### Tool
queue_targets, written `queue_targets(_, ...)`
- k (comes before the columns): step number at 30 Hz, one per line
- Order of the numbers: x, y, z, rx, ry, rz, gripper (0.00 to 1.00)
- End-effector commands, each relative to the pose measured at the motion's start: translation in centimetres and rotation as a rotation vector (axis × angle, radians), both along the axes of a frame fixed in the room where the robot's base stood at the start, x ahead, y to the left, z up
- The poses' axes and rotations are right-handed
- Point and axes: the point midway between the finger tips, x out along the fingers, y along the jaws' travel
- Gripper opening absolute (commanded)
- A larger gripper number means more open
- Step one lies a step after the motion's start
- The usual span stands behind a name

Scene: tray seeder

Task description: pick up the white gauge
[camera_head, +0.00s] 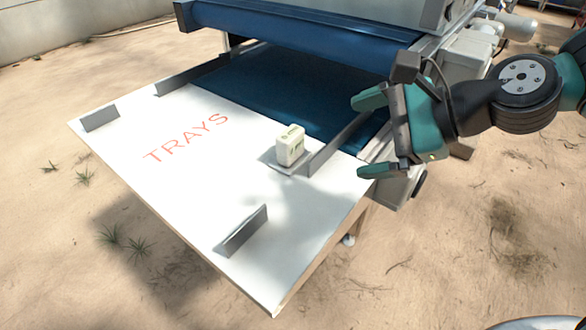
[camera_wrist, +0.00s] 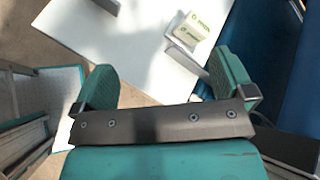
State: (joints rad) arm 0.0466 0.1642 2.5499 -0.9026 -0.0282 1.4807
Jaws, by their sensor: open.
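The white gauge (camera_head: 290,145) is a small pale block with green markings. It stands upright on a small grey plate or bracket on the white table marked TRAYS (camera_head: 215,175), close to the blue belt. My gripper (camera_head: 355,136) is open and empty, to the right of the gauge and apart from it. In the wrist view the gauge (camera_wrist: 192,32) shows at the upper right, beyond my open fingers (camera_wrist: 165,80). Its lower part is partly edged by the grey bracket.
A grey guide rail (camera_head: 338,143) stands just right of the gauge. Other upright grey brackets stand at the table's front (camera_head: 242,230) and left corner (camera_head: 100,118). The blue belt (camera_head: 290,90) and machine lie behind. The table's middle is clear.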

Motion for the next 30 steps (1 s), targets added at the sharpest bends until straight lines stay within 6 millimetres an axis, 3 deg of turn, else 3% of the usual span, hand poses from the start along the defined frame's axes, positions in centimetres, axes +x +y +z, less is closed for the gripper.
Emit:
queue_targets(1, 1.3, -0.5, -2.3, 0.089, 0.092, -0.123, 1.00)
queue_targets(3, 2.8, -1.1, -3.2, 0.211, 0.206, -0.270, 1.00)
queue_targets(7, 4.7, -2.2, -4.0, 0.369, 0.346, -0.446, 1.00)
queue_targets(12, 5.7, -2.3, -3.9, 0.441, 0.409, -0.515, 1.00)
queue_targets(19, 6.6, -0.7, -4.4, 0.436, 0.413, -0.514, 1.00)
queue_targets(21, 7.5, 0.8, -5.7, 0.435, 0.406, -0.506, 1.00)
queue_targets(30, 10.9, 5.5, -8.1, 0.434, 0.404, -0.509, 1.00)
